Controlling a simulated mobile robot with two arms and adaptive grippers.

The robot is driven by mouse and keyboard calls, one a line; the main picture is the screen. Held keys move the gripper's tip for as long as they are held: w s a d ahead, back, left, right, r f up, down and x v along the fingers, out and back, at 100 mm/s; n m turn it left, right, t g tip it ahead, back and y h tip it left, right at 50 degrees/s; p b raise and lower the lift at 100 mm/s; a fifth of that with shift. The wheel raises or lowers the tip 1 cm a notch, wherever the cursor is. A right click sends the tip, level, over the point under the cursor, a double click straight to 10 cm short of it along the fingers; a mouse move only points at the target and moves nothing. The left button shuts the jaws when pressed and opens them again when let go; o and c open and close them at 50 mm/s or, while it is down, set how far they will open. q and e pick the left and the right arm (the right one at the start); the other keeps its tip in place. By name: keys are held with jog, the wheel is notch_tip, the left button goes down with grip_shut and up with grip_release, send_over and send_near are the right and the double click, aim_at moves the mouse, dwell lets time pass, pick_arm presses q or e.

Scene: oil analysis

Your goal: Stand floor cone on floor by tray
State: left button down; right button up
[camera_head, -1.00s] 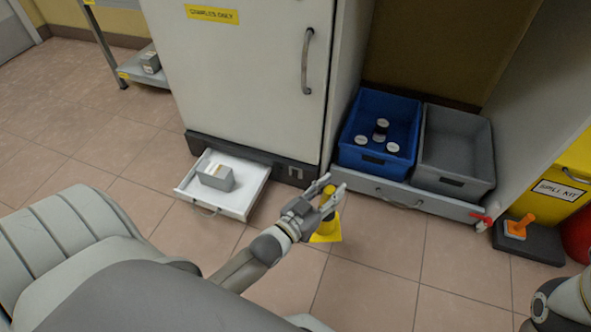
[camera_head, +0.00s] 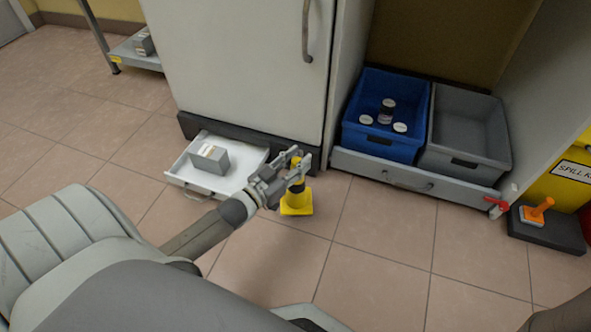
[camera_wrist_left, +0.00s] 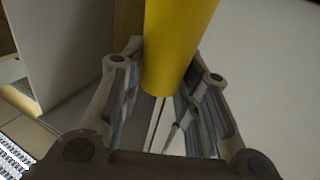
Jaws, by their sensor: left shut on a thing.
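The yellow floor cone (camera_head: 297,204) with a dark band shows in the head view in front of the tall cabinet. It looks upright, its square base at or close to the floor; I cannot tell if it touches. My left gripper (camera_head: 299,170) is shut on the upper part of the cone. In the left wrist view the yellow cone (camera_wrist_left: 178,40) stands between the two fingers (camera_wrist_left: 163,85). The white tray (camera_head: 243,177), pulled out low at the cabinet's foot, lies just left of the cone and holds a grey box. My right gripper is not in view.
A blue crate (camera_head: 351,137) with several capped jars and an empty grey crate (camera_head: 437,157) stand on a low drawer to the right. An orange-handled tool (camera_head: 540,209) lies on a dark block near the yellow spill kit (camera_head: 572,178). Tiled floor in front is clear.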

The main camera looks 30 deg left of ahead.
aim_at(297, 183)
pick_arm(q)
jog(key=shift+w+a+f+b, duration=0.1)
jog(key=shift+a+f+b, duration=0.1)
jog(key=shift+f+b, duration=0.1)
notch_tip(297, 183, down, 3)
jog(key=shift+r+b, duration=0.15)
jog(key=shift+b, duration=0.8)
jog(key=c, duration=1.1)
grip_release()
jog(key=shift+f, duration=0.2)
